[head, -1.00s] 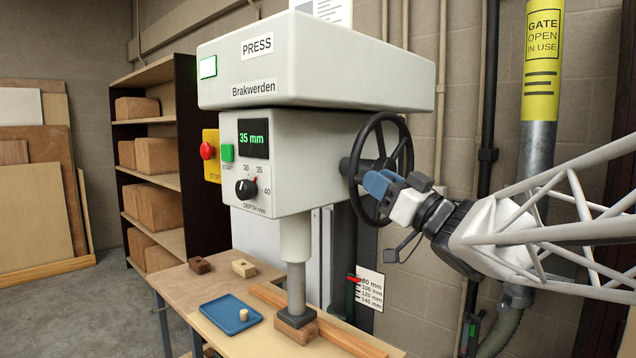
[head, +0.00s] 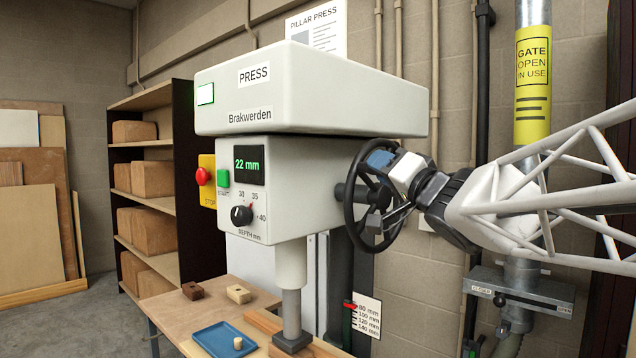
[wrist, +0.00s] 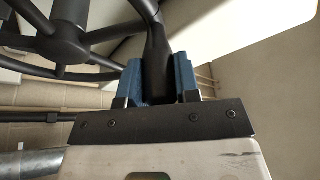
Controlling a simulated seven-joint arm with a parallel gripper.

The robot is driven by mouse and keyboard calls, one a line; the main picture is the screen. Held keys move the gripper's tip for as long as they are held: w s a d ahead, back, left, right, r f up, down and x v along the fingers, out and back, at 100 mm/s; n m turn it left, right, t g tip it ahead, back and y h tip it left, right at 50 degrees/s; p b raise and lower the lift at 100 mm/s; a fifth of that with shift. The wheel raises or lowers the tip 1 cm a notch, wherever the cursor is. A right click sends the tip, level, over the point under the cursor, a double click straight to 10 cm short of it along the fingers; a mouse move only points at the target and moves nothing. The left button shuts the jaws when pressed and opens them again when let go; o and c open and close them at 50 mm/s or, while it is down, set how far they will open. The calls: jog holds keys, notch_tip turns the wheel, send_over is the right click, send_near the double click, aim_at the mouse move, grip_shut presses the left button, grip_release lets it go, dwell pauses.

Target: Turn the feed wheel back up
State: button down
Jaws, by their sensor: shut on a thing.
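The black feed wheel (head: 349,212) is on the right side of the press head (head: 300,180). My gripper (head: 380,160) is at the wheel's upper right rim. In the wrist view its blue fingers (wrist: 158,80) are shut on the dark rim (wrist: 157,55), one on each side. The depth display (head: 249,165) reads 22 mm in green. The grey press ram (head: 291,310) reaches down to a square foot (head: 292,342) over the bench. Whether the foot touches the wood below cannot be told.
A blue tray (head: 213,345) with a small light plug (head: 238,343) lies on the bench.

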jog(key=shift+w+d+r+m+h, duration=0.35)
jog(key=shift+w+d+r+m, duration=0.15)
jog(key=shift+m, duration=0.45)
jog(key=shift+w+d+r+m+h, duration=0.4)
jog(key=shift+r+m, duration=0.2)
jog(key=shift+m, duration=0.3)
jog(key=shift+w+d+r+m+h, duration=0.4)
jog(key=shift+r+m, duration=0.15)
jog(key=shift+m, duration=0.4)
jog(key=w+d, duration=0.5)
jog(key=shift+w+d+r, duration=0.25)
jog(key=shift+w+r, duration=0.1)
jog(key=shift+r, duration=0.1)
jog(key=shift+f+g, duration=0.2)
jog(key=shift+g, duration=0.1)
jog(key=c, duration=1.1)
grip_release()
jog(key=shift+c, duration=0.2)
jog(key=o, duration=0.3)
jog(key=shift+r, duration=0.25)
